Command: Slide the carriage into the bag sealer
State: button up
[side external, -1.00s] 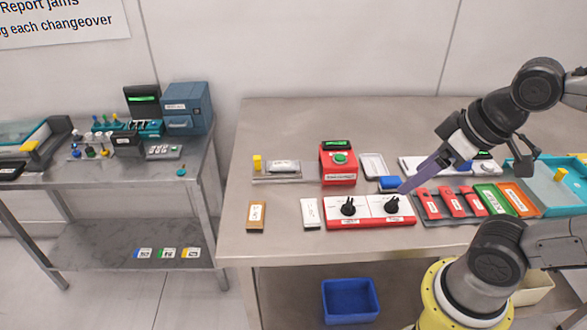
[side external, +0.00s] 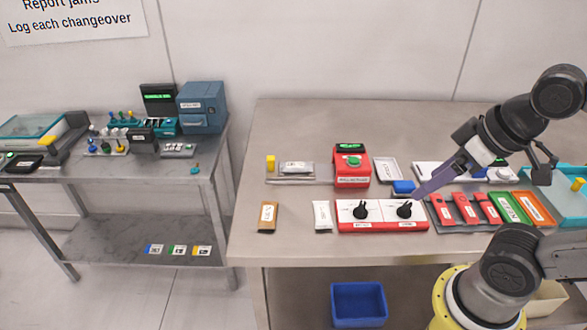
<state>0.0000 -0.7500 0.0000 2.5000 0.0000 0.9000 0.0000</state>
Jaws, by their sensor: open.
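The bag sealer appears to be the red box (side external: 352,180) with a green button and a lit black display, at the back middle of the right table. The likely carriage is the flat grey plate (side external: 291,180) just left of it. A light packet (side external: 296,168) lies on this plate and a yellow upright handle (side external: 270,163) stands at its left end. The plate's right end is close to the red box; I cannot tell whether they touch. My gripper (side external: 417,195), with long violet fingers, is open over the right black knob, away from the carriage. No held object shows.
A red-and-white panel (side external: 382,224) with two black knobs lies in front of the sealer. A brown packet (side external: 268,217) and a white one (side external: 322,216) lie at the front left. Bare tabletop surrounds them.

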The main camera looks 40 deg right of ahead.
jog(key=shift+c, duration=0.3)
jog(key=shift+c, duration=1.3)
jog(key=shift+s+f+n, duration=0.1)
jog(key=shift+s+n, duration=0.1)
jog(key=shift+n, duration=0.1)
jog(key=shift+c, duration=0.5)
jog(key=w+r+n, duration=0.4)
jog(key=w+r, duration=0.4)
jog(key=r, duration=0.4)
jog(key=w+r+n+g, duration=0.2)
jog(key=w+r+n, duration=0.15)
jog(key=w, duration=1.15)
jog(key=g, duration=0.4)
send_over(271, 159)
notch_tip(271, 159, down, 19)
jog(key=shift+n, duration=0.45)
notch_tip(271, 159, down, 14)
jog(key=shift+f, duration=0.1)
